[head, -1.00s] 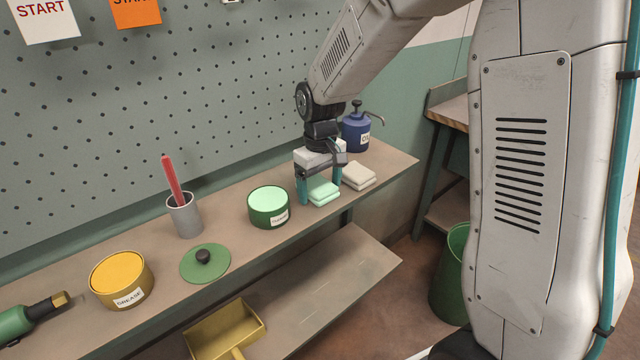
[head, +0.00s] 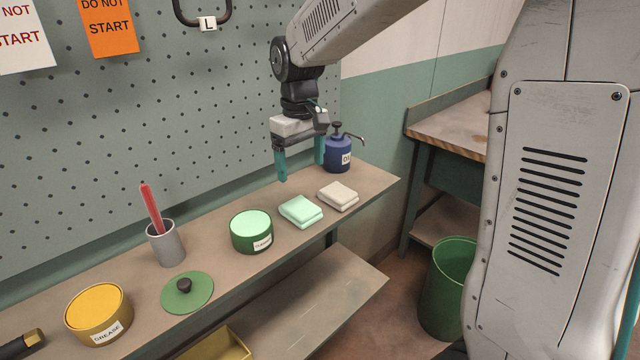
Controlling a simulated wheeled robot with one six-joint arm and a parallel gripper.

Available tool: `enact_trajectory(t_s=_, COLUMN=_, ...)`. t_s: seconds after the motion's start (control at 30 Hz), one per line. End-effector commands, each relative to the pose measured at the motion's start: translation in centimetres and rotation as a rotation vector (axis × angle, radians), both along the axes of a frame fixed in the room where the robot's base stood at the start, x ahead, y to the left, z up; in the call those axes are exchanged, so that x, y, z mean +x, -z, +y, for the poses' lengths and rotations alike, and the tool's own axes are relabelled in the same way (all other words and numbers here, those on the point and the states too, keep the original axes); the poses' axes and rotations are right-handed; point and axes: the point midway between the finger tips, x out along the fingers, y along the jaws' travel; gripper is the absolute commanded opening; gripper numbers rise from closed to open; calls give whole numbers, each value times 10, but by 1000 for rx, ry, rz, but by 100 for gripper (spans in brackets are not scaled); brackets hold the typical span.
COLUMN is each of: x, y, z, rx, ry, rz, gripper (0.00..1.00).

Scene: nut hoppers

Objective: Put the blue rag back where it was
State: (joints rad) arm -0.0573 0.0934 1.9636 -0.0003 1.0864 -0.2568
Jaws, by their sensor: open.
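My gripper (head: 300,170) is open and empty above the shelf, its two teal fingers apart. A folded mint-green rag (head: 301,211) lies on the shelf (head: 372,184) below the gripper. A folded off-white rag (head: 338,196) lies to its right, close beside it. I see no rag that is clearly blue; the mint-green one is the nearest to that colour.
A green tin (head: 251,232) stands left of the mint-green rag, and a blue oil can (head: 338,152) stands behind the rags. A green lid (head: 187,292), a grey cup (head: 165,243) and a yellow tin (head: 98,314) stand further left. A green bin (head: 447,290) is on the floor.

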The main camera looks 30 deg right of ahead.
Motion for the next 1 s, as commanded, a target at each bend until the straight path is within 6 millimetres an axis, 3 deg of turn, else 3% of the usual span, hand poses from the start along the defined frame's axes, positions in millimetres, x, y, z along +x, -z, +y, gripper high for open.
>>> enact_trajectory(t_s=0.17, x=-9, y=-8, z=-2, rx=0, ry=9, rz=-7, gripper=83)
enact_trajectory(t_s=0.27, x=-35, y=-22, z=-5, rx=1, ry=35, rz=-20, gripper=83)
enact_trajectory(t_s=0.5, x=-149, y=-51, z=-19, rx=5, ry=150, rz=-64, gripper=83)
enact_trajectory(t_s=0.7, x=-237, y=-44, z=-26, rx=10, ry=244, rz=-97, gripper=83)
enact_trajectory(t_s=0.83, x=-274, y=-34, z=-28, rx=13, ry=289, rz=-110, gripper=83)
enact_trajectory(t_s=1.0, x=-294, y=-25, z=-28, rx=15, ry=314, rz=-116, gripper=83)
